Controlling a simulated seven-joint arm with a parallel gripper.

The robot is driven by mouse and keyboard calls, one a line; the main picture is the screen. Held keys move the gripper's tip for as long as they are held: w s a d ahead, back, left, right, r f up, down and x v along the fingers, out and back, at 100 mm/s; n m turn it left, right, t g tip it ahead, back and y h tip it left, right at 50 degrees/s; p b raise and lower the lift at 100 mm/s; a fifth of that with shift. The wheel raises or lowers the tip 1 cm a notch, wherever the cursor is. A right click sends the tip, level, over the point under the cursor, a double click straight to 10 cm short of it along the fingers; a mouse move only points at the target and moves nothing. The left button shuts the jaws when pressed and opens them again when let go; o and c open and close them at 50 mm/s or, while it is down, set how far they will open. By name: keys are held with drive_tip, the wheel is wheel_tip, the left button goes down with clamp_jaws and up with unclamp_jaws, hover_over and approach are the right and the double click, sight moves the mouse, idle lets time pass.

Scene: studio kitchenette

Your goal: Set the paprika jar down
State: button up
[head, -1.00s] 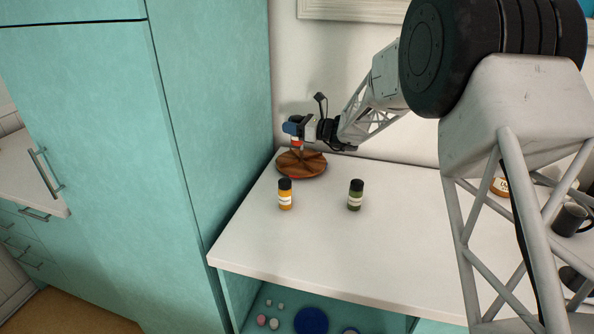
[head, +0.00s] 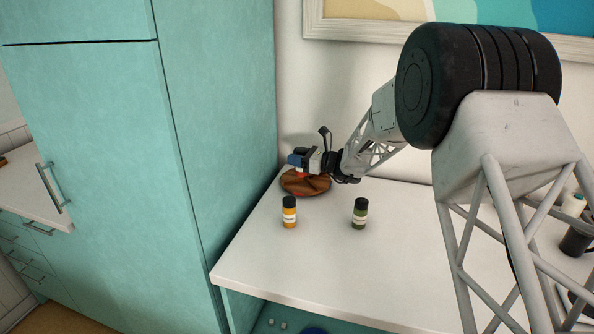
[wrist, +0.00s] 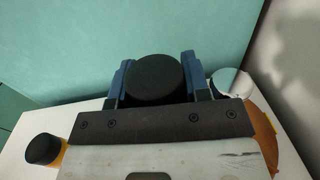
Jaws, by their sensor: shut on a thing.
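My gripper (head: 297,161) is shut on a jar, taken to be the paprika jar (head: 300,174), at the back left of the counter. In the head view only a small white and reddish part of the jar shows below the fingers. In the wrist view its black cap (wrist: 154,80) sits between the two blue fingers. A round wooden turntable (head: 320,184) lies under the gripper and also shows at the right of the wrist view (wrist: 262,125). I cannot tell whether the jar's base touches it.
A yellow-orange jar (head: 289,214) and a green jar (head: 360,216), both black-capped, stand upright in front of the turntable. A white-topped thing (wrist: 226,82) is right of the fingers. A teal cabinet (head: 222,120) rises at left. The front counter (head: 300,262) is clear.

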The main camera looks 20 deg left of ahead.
sight(297, 169)
drive_tip(key=shift+f, duration=0.1)
drive_tip(key=shift+f, duration=2.4)
drive_tip(key=shift+f, duration=0.1)
drive_tip(key=o, duration=1)
drive_tip(key=d, duration=0.8)
drive_tip(key=s+d, duration=0.1)
drive_tip(key=d, duration=0.3)
